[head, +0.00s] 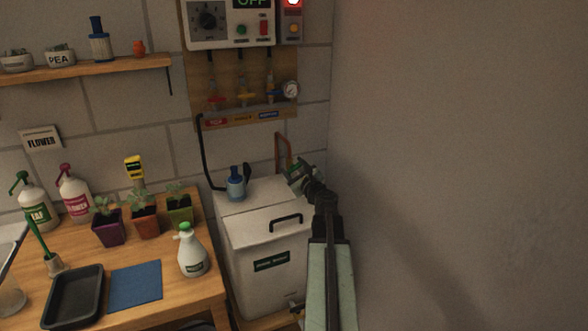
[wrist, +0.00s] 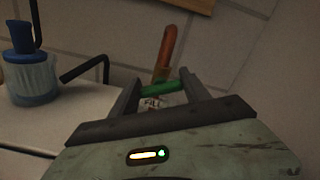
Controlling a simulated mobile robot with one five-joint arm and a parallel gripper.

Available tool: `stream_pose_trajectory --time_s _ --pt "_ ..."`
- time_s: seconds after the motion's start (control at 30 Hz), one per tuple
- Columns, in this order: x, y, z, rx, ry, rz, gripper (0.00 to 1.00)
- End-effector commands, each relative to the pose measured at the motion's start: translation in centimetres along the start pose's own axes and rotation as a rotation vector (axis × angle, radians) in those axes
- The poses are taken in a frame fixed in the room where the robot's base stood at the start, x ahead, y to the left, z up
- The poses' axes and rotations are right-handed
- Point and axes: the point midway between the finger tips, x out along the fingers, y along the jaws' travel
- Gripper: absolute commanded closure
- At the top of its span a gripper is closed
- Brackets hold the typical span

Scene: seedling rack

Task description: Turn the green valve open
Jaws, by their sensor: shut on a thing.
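The green valve's handle (wrist: 158,89) shows in the wrist view as a short green bar at the foot of a copper-coloured pipe (wrist: 166,48). My gripper (wrist: 160,82) is shut on this handle, one finger at each end. A white tag reading "FILL" (wrist: 152,102) hangs just below it and is partly hidden by my gripper. In the head view my gripper (head: 301,177) is at the back right corner of the white tank (head: 265,230), beside the pipe. The handle's exact turn angle is hard to tell.
A blue-capped bottle (head: 236,184) stands on the tank, left of my gripper. A wall panel (head: 245,85) with small valves and a gauge hangs above. A bare wall (head: 460,150) is close on the right. The bench (head: 110,258) with pots and bottles is at left.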

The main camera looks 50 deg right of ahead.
Motion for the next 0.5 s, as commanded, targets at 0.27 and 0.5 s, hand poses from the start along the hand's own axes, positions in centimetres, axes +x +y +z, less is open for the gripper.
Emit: stream_pose_trajectory --time_s 0.27,0.5 --pt "-0.04 0.2 -0.04 -0.261 0.0 0.001 0.86" --pt "-0.03 0.32 -0.07 -0.463 0.0 0.001 0.86"
